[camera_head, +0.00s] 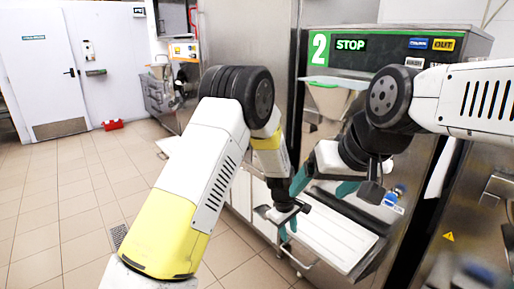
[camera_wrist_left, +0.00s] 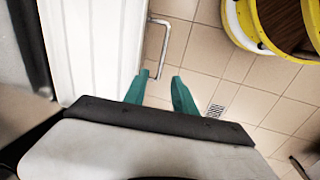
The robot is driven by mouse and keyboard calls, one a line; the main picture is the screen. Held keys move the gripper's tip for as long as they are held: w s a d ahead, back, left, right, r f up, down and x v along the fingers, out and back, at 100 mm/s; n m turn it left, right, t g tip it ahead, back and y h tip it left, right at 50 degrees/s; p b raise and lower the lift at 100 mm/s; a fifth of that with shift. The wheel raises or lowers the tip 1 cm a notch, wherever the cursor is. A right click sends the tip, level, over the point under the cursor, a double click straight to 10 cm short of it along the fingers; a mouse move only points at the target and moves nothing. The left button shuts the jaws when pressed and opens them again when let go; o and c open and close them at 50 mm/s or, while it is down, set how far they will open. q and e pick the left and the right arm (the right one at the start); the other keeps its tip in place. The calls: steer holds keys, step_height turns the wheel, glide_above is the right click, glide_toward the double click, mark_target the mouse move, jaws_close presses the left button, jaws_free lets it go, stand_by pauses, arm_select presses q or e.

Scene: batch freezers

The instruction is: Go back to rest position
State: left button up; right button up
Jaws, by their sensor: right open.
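My left gripper (camera_head: 288,232) hangs low in the head view, in front of the white tray shelf of the freezer. My right gripper (camera_head: 320,188) is higher, in front of the freezer's steel front. Its teal fingers are spread, and I see nothing held. My right wrist hides part of the freezer front behind it.
A metal handle (camera_wrist_left: 163,38) is close to my left fingers. Tiled floor (camera_head: 60,215) is free at left, before a white door (camera_head: 45,80).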

arm_select(q)
steer(key=s+a+r+m+t, duration=0.1)
steer(key=s+a+r, duration=0.1)
steer(key=a+r, duration=0.45)
steer(key=s+a+r+m+h, duration=0.1)
steer(key=a+r, duration=0.2)
steer(key=r, duration=0.7)
steer(key=s+a+r+m+t, duration=0.1)
steer(key=s+a+r, duration=0.1)
steer(key=a+r, duration=0.45)
steer(key=s+a+r+m+t, duration=0.1)
steer(key=s+a+r, duration=0.2)
steer(key=s, duration=0.3)
steer(key=s+a+r+m+t, duration=0.1)
steer(key=s+a+r+m, duration=0.1)
steer(key=s+a+r, duration=0.2)
steer(key=s+a+r+m, duration=0.1)
steer(key=s+a+r, duration=0.2)
steer(key=s, duration=0.5)
steer(key=shift+s+a+r+m+t+y, duration=0.35)
steer(key=shift+a+r+m+t+y, duration=0.05)
steer(key=shift+a, duration=0.45)
